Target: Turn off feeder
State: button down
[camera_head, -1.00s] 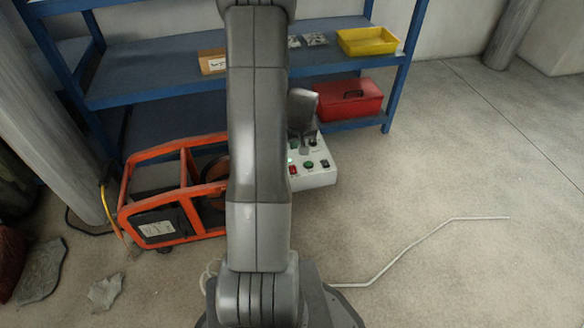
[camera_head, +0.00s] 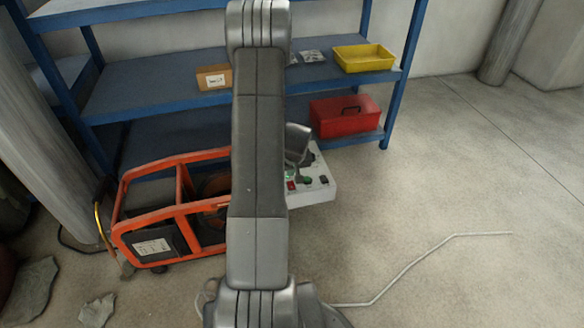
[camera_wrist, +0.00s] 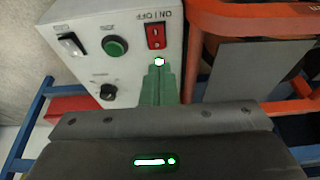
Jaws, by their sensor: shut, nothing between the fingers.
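The feeder's white control box (camera_head: 320,190) stands beside the orange-framed machine, partly behind my arm. In the wrist view, the control box (camera_wrist: 60,18) carries a red rocker switch (camera_wrist: 155,35) labelled ON/OFF, a green JOG button (camera_wrist: 115,46), a black rocker (camera_wrist: 71,45) and a black knob (camera_wrist: 107,91). My gripper (camera_wrist: 159,68) is shut and empty, its green fingers pointing at the panel just below the red switch. A small bright white spot (camera_wrist: 159,61) shows at the fingertips. I cannot tell whether the fingers touch the panel.
The orange-framed machine (camera_head: 183,209) stands directly left of the box. A blue shelf (camera_head: 160,80) behind holds a red toolbox (camera_head: 345,115), a yellow bin (camera_head: 364,58) and a cardboard box (camera_head: 214,77).

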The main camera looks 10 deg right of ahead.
jog(key=x, duration=0.1)
jog(key=b+x, duration=0.1)
jog(key=x, duration=0.3)
jog(key=shift+s+f, duration=0.15)
jog(key=shift+s, duration=0.2)
jog(key=shift+f+b, duration=0.25)
jog(key=shift+b, duration=0.3)
jog(key=shift+r, duration=0.15)
jog(key=shift+s, duration=0.15)
jog(key=shift+s+b, duration=0.6)
jog(key=shift+b, duration=0.1)
jog(key=shift+s, duration=0.1)
